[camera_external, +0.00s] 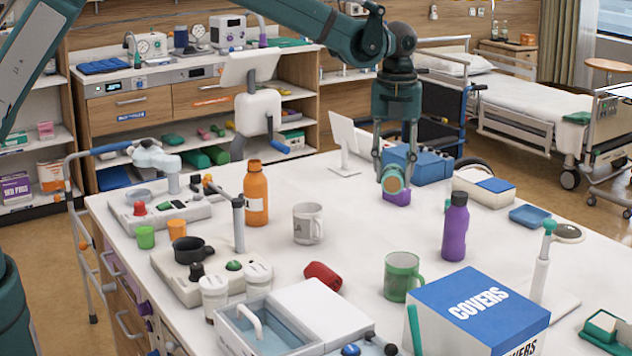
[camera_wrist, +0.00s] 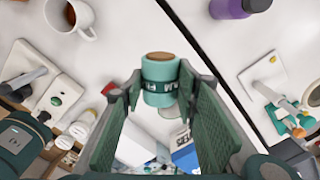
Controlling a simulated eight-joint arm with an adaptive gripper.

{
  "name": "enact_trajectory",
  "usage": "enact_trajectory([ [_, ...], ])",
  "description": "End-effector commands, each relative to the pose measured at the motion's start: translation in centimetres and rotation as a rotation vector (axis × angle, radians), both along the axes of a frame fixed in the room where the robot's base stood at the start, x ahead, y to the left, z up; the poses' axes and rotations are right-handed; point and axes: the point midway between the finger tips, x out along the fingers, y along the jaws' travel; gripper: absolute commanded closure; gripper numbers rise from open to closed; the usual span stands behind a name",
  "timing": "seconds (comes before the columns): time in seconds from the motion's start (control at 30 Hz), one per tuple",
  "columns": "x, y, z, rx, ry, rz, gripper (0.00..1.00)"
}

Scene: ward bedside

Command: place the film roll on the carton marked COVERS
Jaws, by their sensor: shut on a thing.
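The film roll (camera_external: 393,183) is a short teal cylinder with a brown core. My gripper (camera_external: 392,168) is shut on it over the back part of the white table. In the wrist view the roll (camera_wrist: 159,88) sits between the tips of my two fingers (camera_wrist: 160,90), with dark lettering around its side. The carton marked COVERS (camera_external: 470,306) stands at the front right, with a blue top, white lettering and white sides. Its top is bare. My gripper is behind it and to its left, well apart.
A purple bottle (camera_external: 455,227) and a green mug (camera_external: 402,276) stand between my gripper and the carton. A white mug (camera_external: 307,224) and orange bottle (camera_external: 256,193) stand left. A purple item (camera_external: 398,197) shows just below the roll. A white upright device (camera_external: 541,262) stands beside the carton.

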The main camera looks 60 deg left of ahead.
Motion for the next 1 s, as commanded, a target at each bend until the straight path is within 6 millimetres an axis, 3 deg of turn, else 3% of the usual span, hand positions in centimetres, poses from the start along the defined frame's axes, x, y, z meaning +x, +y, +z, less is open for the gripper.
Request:
enact_trajectory([
  [0.1, -0.4, -4.3, 0.5, 0.000, 0.000, -0.046, 0.83],
  [0.47, -2.7, -16.3, 1.8, 0.000, 0.000, -0.174, 0.83],
  [1.0, -8.8, -33.4, 3.6, 0.000, 0.000, -0.361, 0.83],
])
